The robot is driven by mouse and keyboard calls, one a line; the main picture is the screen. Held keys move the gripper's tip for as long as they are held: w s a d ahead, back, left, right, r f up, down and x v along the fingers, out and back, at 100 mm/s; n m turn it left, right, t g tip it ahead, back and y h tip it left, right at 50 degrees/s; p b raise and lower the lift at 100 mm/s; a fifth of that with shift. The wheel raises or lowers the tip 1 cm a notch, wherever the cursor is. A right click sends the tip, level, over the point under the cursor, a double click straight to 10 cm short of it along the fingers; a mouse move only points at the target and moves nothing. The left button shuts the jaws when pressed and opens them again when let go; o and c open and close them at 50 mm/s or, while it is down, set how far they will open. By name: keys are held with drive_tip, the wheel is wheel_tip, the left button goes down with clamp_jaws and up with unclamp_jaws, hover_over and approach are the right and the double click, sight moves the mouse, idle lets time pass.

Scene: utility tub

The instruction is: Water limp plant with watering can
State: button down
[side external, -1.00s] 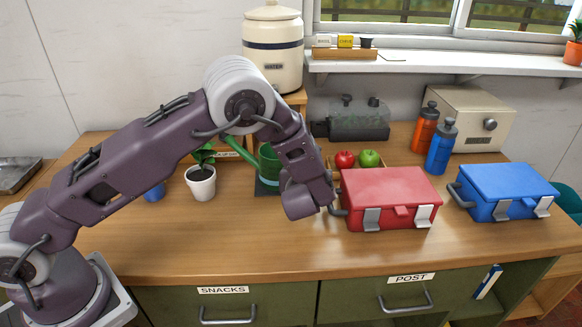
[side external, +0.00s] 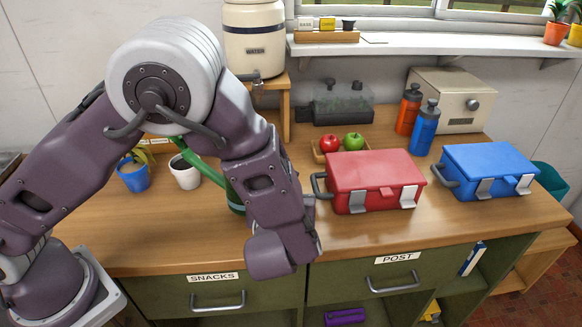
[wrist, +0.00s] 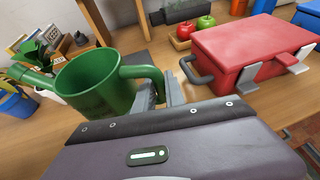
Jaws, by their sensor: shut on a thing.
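The green watering can (wrist: 88,88) is in my gripper (wrist: 160,92), whose fingers close on its handle at the right side. In the side external view the can (side external: 235,196) is mostly hidden behind my wrist, and its spout (side external: 188,153) points up and left. The can looks roughly upright.
A red box (side external: 375,182) and a blue box (side external: 488,170) stand to the right. A tray with a red apple (side external: 330,144) and a green apple (side external: 353,142) is behind. A water dispenser (side external: 254,38) stands at the back. The counter's front edge is clear.

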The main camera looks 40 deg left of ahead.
drive_tip(key=shift+s+d, duration=0.4)
drive_tip(key=shift+s, duration=0.25)
wheel_tip(320, 180, up, 29)
drive_tip(key=w+a+n+g+y, duration=0.25)
drive_tip(key=w+a, duration=0.25)
drive_tip(key=a, duration=0.4)
drive_tip(key=w+a+n+g+y, duration=0.25)
drive_tip(key=w+a, duration=0.25)
drive_tip(key=a, duration=0.4)
drive_tip(key=shift+n, duration=0.4)
drive_tip(key=f, duration=0.4)
drive_tip(key=shift+s+a+f, duration=0.2)
drive_tip(key=shift+a+f, duration=0.1)
drive_tip(key=shift+f, duration=0.1)
drive_tip(key=shift+s+a, duration=0.1)
drive_tip(key=shift+s+a+r+n+t+h, duration=0.25)
drive_tip(key=shift+s+a+n+t+h, duration=0.5)
drive_tip(key=shift+n, duration=0.45)
drive_tip(key=shift+s+r, duration=0.1)
drive_tip(key=shift+s, duration=0.1)
